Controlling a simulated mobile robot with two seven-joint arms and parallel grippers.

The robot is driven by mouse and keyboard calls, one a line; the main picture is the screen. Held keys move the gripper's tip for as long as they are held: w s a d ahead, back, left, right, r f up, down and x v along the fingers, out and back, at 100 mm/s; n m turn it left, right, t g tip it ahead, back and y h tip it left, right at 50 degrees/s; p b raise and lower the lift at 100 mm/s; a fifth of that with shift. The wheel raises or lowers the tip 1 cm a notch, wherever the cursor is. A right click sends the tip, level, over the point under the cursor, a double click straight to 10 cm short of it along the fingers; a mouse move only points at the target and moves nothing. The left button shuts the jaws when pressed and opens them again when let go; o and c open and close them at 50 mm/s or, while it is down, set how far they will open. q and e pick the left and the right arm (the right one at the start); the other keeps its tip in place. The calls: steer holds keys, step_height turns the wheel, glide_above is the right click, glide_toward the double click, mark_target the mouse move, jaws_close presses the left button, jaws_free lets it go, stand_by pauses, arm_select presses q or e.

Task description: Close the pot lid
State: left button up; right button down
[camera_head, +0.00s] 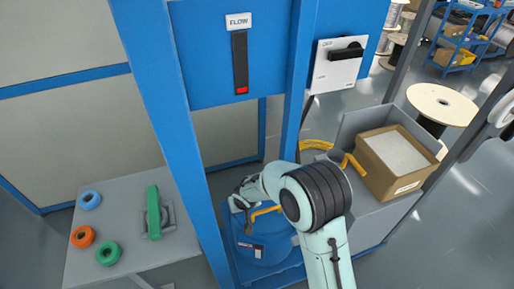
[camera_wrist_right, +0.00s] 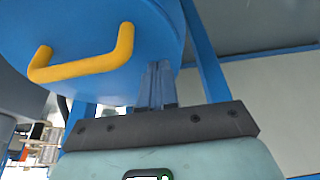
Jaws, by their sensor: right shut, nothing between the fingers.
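The blue pot (camera_head: 262,250) stands low inside the blue frame, with a small label on its side. A yellow handle (camera_head: 265,210) shows at its upper part, partly hidden by my right arm. In the right wrist view, a round blue surface, seemingly the lid (camera_wrist_right: 95,25), fills the upper left, with its yellow handle (camera_wrist_right: 85,66). My right gripper (camera_head: 240,204) is at the pot's upper left side. Its fingers (camera_wrist_right: 158,72) are together and empty, close to the lid's edge; contact cannot be told. How far the lid is open is hidden. My left gripper is out of view.
Blue posts (camera_head: 180,120) stand left and right of the pot, below a FLOW panel (camera_head: 239,60). A grey table (camera_head: 150,253) with coloured rings is at left. A cardboard box (camera_head: 392,160) and yellow bent pieces (camera_head: 352,164) are at right.

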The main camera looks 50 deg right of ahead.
arm_select(q)
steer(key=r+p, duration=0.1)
steer(key=p, duration=0.1)
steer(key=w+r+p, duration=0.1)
steer(key=p, duration=0.2)
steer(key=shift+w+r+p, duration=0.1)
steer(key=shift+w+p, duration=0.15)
steer(key=shift+p, duration=0.1)
arm_select(e)
step_height(320, 180, up, 7)
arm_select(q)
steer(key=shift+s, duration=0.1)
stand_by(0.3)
